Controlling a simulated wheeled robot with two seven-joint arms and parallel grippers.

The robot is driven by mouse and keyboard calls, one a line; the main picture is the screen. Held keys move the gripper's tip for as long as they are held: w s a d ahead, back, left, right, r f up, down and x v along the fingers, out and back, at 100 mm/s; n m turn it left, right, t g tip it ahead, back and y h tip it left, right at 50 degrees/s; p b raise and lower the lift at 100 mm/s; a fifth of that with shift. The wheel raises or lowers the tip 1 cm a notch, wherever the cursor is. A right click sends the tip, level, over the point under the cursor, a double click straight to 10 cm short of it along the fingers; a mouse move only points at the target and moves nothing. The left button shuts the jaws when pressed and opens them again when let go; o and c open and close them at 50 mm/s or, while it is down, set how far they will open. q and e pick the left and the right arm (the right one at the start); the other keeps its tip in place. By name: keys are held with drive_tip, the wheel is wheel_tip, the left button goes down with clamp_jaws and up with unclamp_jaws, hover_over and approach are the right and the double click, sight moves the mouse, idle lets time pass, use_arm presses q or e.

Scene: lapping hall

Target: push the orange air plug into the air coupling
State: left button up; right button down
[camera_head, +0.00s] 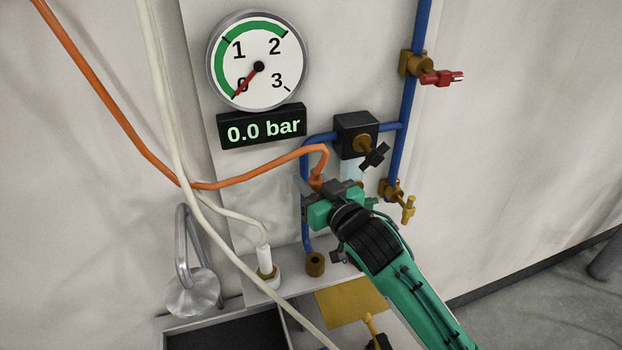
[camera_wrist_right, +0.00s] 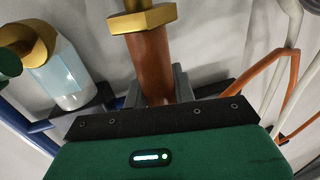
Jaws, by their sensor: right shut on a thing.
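The orange air plug (camera_head: 317,183) is at the end of the orange hose, mostly hidden by my right gripper (camera_head: 312,200) in the head view. In the right wrist view my right gripper (camera_wrist_right: 155,90) is shut on the plug's orange body (camera_wrist_right: 150,65), which has a brass hex collar (camera_wrist_right: 142,20) at its far end. A brass socket (camera_head: 315,264), seemingly the air coupling, stands on the ledge below the gripper. The plug is held above it, apart from it. My left gripper is not in view.
A gauge (camera_head: 259,62) reads 0.0 bar. A white hose fitting (camera_head: 265,258) stands left of the socket, with pale hoses crossing there. Blue pipe (camera_head: 398,150) with red-handled (camera_head: 442,77) and yellow-handled (camera_head: 408,210) valves is at right. A dark tray (camera_head: 230,333) lies below.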

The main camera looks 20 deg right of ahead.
drive_tip(key=shift+s+f+b, duration=0.1)
drive_tip(key=shift+f+b, duration=0.35)
drive_tip(key=shift+f, duration=0.35)
wheel_tip(320, 180, down, 3)
drive_tip(key=shift+f+b, duration=0.15)
drive_tip(key=shift+b, duration=0.85)
drive_tip(key=shift+f, duration=0.4)
drive_tip(key=shift+p, duration=0.65)
drive_tip(key=shift+f+b, duration=3)
drive_tip(key=shift+f, duration=2.05)
drive_tip(key=c, duration=1.1)
unclamp_jaws()
drive_tip(key=shift+o, duration=0.2)
drive_tip(key=shift+s, duration=0.1)
